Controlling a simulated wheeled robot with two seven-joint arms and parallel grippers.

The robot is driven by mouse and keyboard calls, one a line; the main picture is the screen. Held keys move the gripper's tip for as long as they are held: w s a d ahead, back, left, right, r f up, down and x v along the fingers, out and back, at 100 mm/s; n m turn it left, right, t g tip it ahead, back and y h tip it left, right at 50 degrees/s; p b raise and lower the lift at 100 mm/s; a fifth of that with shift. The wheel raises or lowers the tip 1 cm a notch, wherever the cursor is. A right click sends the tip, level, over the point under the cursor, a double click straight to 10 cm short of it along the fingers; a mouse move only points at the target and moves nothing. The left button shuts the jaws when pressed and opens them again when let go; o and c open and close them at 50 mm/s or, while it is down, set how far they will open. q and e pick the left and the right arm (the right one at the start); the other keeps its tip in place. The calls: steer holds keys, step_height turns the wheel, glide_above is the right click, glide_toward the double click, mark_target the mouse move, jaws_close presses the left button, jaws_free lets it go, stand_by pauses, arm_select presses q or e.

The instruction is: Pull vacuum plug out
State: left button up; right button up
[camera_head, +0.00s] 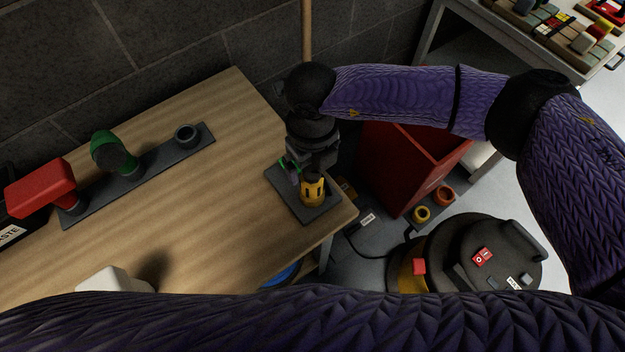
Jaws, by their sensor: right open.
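The vacuum (505,253), a round dark canister with a yellow side and a red switch, stands on the floor at the lower right. A thin black cable (362,252) runs on the floor between the vacuum and the table corner. I cannot make out the plug clearly; a small white label (367,219) lies near the cable. My right gripper (304,168) points down, open, above the dark tray (303,213) at the table corner. A yellow and black piece (312,189) stands in that tray just below it; I cannot tell whether they touch. My left gripper is out of view.
The wooden table (225,215) bears a dark rack (155,172) with a red tool (40,187), a green tool (114,152) and an empty ring holder (186,134). A red bin (415,170) stands right of the table, near orange (444,195) and yellow (422,214) rings.

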mark_target(313, 186)
step_height(313, 186, down, 8)
steer(key=b, duration=0.5)
steer(key=shift+r, duration=0.15)
steer(key=shift+b, duration=0.35)
steer(key=shift+s, duration=0.15)
steer(key=shift+d+f, duration=0.1)
steer(key=shift+f, duration=0.1)
steer(key=shift+s+f, duration=0.1)
jaws_close()
